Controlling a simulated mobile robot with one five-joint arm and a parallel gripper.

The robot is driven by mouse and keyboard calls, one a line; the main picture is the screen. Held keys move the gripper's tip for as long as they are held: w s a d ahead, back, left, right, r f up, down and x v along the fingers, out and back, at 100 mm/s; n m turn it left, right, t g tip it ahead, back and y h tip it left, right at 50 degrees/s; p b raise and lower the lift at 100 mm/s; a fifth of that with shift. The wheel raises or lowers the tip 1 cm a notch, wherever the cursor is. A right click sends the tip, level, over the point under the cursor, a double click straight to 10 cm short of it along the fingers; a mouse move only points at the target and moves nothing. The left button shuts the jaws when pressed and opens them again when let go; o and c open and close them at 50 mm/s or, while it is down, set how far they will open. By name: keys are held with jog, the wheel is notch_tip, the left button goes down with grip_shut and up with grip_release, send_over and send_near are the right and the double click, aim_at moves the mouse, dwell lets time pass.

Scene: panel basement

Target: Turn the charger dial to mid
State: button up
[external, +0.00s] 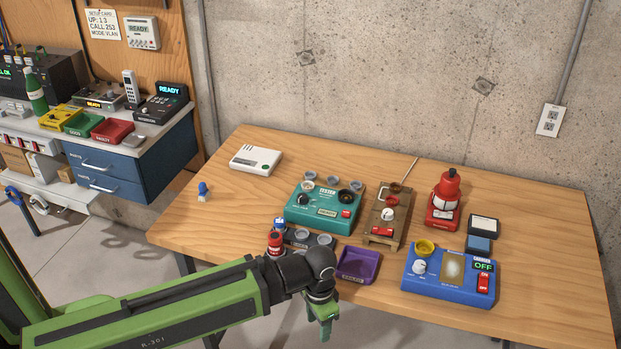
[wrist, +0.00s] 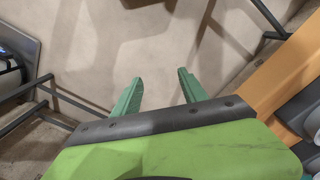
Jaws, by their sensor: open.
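The charger is a blue box (external: 448,279) at the front right of the table in the external view. Its white dial (external: 419,267) is on the left of its top face, below a yellow ring. A green display on it reads OFF, above a red switch (external: 483,283). The dial's exact setting is too small to read. My gripper (external: 325,330) hangs at the table's front edge, left of the charger and apart from it. In the wrist view my gripper (wrist: 160,92) is open and empty, with floor beyond the fingers. The charger does not show there.
A purple tray (external: 358,266) lies between my gripper and the charger. A teal tester (external: 322,208), a wooden board with a dial (external: 388,216) and a red device (external: 444,203) stand behind. A red canister (external: 275,243) is near my arm. The table's right end is clear.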

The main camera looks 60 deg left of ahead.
jog(key=w+d+r+n+p, duration=0.1)
jog(key=w+r+n+p, duration=0.1)
jog(key=w+r+p, duration=0.8)
jog(key=w+d+r+n+p, duration=0.1)
jog(key=w+r+n+p, duration=0.2)
jog(key=w+r+p, duration=0.7)
notch_tip(320, 180, up, 11)
jog(key=n+p, duration=0.3)
jog(key=p, duration=0.6)
send_over(420, 264)
notch_tip(420, 264, down, 18)
jog(key=b, duration=1.7)
jog(key=shift+r+b, duration=0.15)
jog(key=shift+b, duration=0.15)
jog(key=shift+r, duration=0.1)
jog(key=shift+c, duration=0.2)
grip_shut()
